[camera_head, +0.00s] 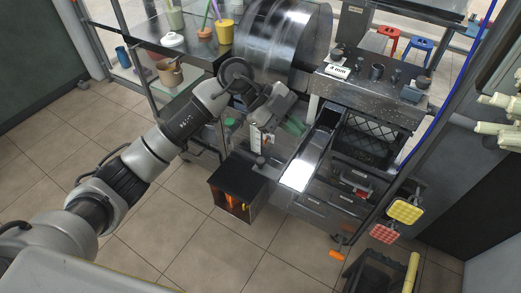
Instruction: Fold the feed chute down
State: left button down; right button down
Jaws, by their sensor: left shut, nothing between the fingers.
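A bright, narrow metal panel (303,168) slopes down towards me at the middle of the view. It looks like the feed chute, but I cannot be sure. A large shiny metal drum (283,42) stands behind my left arm. My left gripper (264,124) is shut and empty, just left of the metal panel and below the drum. I cannot tell whether its fingertips touch anything. My wrist hides part of the machine behind it. My right gripper is not in view.
A dark box with an orange glow (238,188) stands on the floor below my gripper. A steel counter (375,92) with small jars is at right, above drawers (320,210). A shelf with cups (150,32) is at upper left. Tiled floor (150,225) is clear at lower left.

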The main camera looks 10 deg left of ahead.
aim_at(262, 160)
pick_arm(q)
jog(key=w+a+r+n+y, duration=0.1)
jog(key=w+a+n+y, duration=0.2)
jog(key=a+y, duration=0.6)
jog(key=shift+h, duration=0.7)
jog(key=x, duration=0.4)
jog(key=a+p+x, duration=0.1)
jog(key=x, duration=0.3)
jog(key=a+p+x, duration=0.1)
jog(key=x, duration=0.3)
jog(key=shift+w+f, duration=0.25)
jog(key=shift+f, duration=0.55)
jog(key=shift+f, duration=0.1)
